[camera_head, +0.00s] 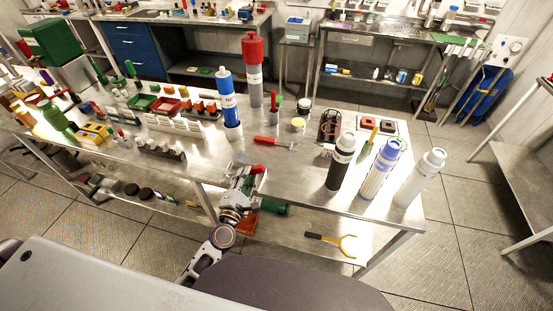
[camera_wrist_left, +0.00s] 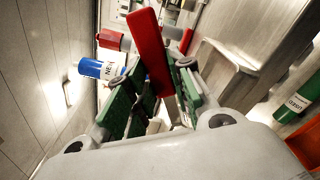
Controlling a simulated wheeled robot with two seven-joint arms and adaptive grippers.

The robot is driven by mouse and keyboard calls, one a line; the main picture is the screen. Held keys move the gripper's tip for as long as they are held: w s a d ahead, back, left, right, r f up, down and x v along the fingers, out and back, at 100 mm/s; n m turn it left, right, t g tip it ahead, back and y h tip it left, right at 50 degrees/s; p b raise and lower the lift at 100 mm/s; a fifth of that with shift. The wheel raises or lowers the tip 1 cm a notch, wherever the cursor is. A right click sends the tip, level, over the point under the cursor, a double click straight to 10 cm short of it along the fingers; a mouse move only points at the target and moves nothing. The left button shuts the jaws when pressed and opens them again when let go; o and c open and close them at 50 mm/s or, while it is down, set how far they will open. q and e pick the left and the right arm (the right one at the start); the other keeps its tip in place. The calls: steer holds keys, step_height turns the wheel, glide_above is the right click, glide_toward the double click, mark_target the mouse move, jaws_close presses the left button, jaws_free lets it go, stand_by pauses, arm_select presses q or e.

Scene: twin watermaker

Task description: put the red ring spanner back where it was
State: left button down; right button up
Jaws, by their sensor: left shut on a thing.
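My left gripper (camera_head: 250,172) is at the front edge of the middle steel table. It is shut on a red-handled tool, which I take for the red ring spanner (camera_wrist_left: 149,52); in the left wrist view its flat red end sticks up between the green finger pads (camera_wrist_left: 152,92). In the head view only a small red part (camera_head: 258,169) shows at the fingers. The ring end is hidden, so I cannot tell its shape. Another red-handled tool (camera_head: 268,140) with a grey end lies on the tabletop beyond the gripper. My right gripper is in neither view.
A blue-topped cylinder (camera_head: 228,95) and a red-topped one (camera_head: 253,65) stand behind the gripper. Black, blue-capped and white bottles (camera_head: 382,168) stand on the right. A yellow hook tool (camera_head: 332,240) lies on the lower shelf. Bare tabletop (camera_head: 292,172) lies right of the gripper.

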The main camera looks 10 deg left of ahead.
arm_select(q)
steer(key=shift+r+m+g+h, duration=0.2)
steer(key=shift+m+g+h, duration=0.2)
steer(key=shift+h, duration=0.2)
steer(key=shift+d+r+m+h, duration=0.2)
steer(key=shift+m+h, duration=0.1)
steer(key=shift+h, duration=0.4)
steer(key=shift+g, duration=0.3)
steer(key=shift+w+r+m+g+h, duration=0.15)
steer(key=shift+m+g+h, duration=0.25)
steer(key=shift+m+h, duration=0.2)
steer(key=shift+r+m+g+h, duration=0.1)
steer(key=shift+m+g+h, duration=0.3)
steer(key=shift+m+h, duration=0.2)
steer(key=shift+d+r+m+g+h, duration=0.1)
steer(key=shift+d+m+g+h, duration=0.05)
steer(key=shift+m+g+h, duration=0.45)
steer(key=shift+d+r+m+g+h, duration=0.1)
steer(key=shift+m+g+h, duration=0.5)
steer(key=shift+d+r+m+g+h, duration=0.1)
steer(key=shift+r+m+g+h, duration=0.1)
steer(key=shift+m+g+h, duration=0.6)
steer(key=shift+d+g, duration=0.1)
steer(key=shift+g, duration=0.4)
steer(key=shift+w+r+m, duration=0.1)
steer(key=shift+m, duration=0.4)
